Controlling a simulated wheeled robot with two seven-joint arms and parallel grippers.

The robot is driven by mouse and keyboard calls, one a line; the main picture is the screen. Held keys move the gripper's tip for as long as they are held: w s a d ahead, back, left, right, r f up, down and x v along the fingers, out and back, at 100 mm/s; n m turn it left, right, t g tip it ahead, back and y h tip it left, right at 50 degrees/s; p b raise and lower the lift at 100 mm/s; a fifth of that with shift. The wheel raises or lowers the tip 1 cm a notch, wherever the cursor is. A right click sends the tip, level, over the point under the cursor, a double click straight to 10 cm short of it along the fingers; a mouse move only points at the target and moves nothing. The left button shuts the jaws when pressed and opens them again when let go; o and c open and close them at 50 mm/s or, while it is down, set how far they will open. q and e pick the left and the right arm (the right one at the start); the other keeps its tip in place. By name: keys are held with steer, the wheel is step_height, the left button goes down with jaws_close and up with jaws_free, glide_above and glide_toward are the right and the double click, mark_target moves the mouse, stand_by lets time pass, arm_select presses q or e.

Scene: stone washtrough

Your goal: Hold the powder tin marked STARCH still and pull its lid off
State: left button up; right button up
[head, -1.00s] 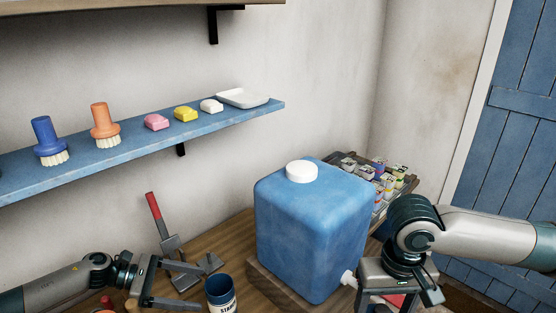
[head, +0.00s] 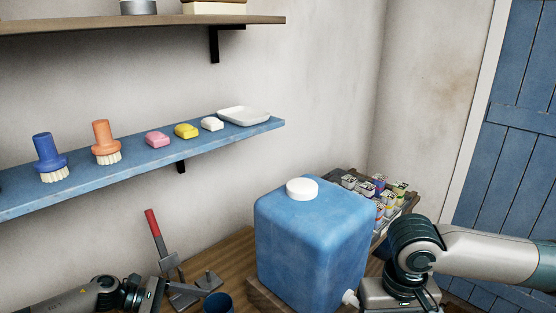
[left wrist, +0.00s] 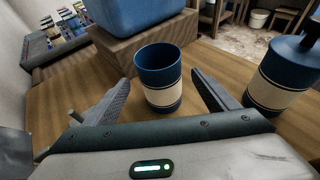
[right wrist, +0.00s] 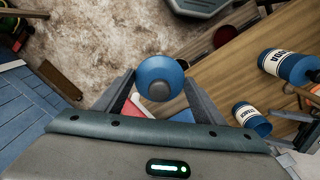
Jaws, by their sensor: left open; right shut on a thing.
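The STARCH tin (left wrist: 161,78) is a blue round tin with a cream band. It stands upright and open-topped on the wooden table in the left wrist view. It also shows in the right wrist view (right wrist: 252,118), and its top shows at the bottom edge of the head view (head: 217,302). My left gripper (left wrist: 160,84) is open, one finger on each side of the tin, with gaps visible. My right gripper (right wrist: 160,84) is shut on the round blue lid (right wrist: 158,72), which has a grey centre. The lid is well apart from the tin.
A blue jug (head: 312,235) with a white cap stands on a wooden block right of the tin. The SODA tin (right wrist: 288,66) stands near the STARCH tin. A red-handled tool (head: 160,238) stands behind. A blue shelf (head: 230,140) holds brushes and soaps.

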arm_select(q)
steer(key=shift+p+x, duration=0.6)
steer(key=shift+x, duration=4.25)
steer(key=shift+s, duration=0.1)
steer(key=c, duration=1.3)
